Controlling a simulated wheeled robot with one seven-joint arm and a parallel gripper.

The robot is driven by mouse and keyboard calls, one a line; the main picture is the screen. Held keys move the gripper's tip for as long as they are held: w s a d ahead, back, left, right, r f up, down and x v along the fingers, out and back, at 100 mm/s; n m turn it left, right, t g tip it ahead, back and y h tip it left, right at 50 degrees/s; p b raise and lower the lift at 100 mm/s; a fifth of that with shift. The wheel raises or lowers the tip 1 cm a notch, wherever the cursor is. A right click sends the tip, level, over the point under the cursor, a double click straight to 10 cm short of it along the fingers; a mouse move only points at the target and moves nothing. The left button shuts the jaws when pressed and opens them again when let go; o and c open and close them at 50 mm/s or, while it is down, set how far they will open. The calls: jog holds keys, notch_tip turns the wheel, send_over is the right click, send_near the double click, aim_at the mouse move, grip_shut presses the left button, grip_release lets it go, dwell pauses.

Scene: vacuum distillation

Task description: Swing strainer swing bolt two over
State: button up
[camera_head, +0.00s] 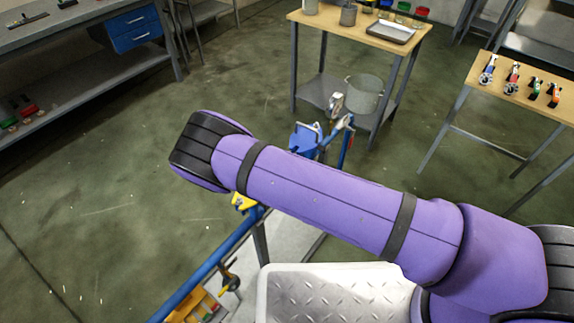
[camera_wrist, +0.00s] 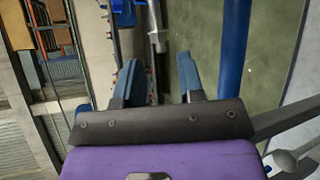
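My gripper (camera_wrist: 158,80) shows in the wrist view as two blue fingers spread apart, with nothing held between them. A pale metal rod-like part (camera_wrist: 154,28) is seen beyond the gap; I cannot tell if it is a swing bolt. In the head view, a blue fitting with pale metal parts (camera_head: 305,138) stands just past my purple arm, and a blue pipe (camera_head: 215,262) runs at lower left. My arm covers much of this equipment, and my gripper is hidden there. I cannot clearly make out the strainer or its second swing bolt.
A wooden-topped table (camera_head: 335,27) holds a tray (camera_head: 390,31) and containers, with a bucket (camera_head: 364,93) below. Another table (camera_head: 520,93) at right carries several small clamp-like items. A grey bench (camera_head: 80,85) stands at upper left. A vertical blue pipe (camera_wrist: 234,50) is right of my fingers.

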jog(key=shift+x, duration=2.8)
grip_shut()
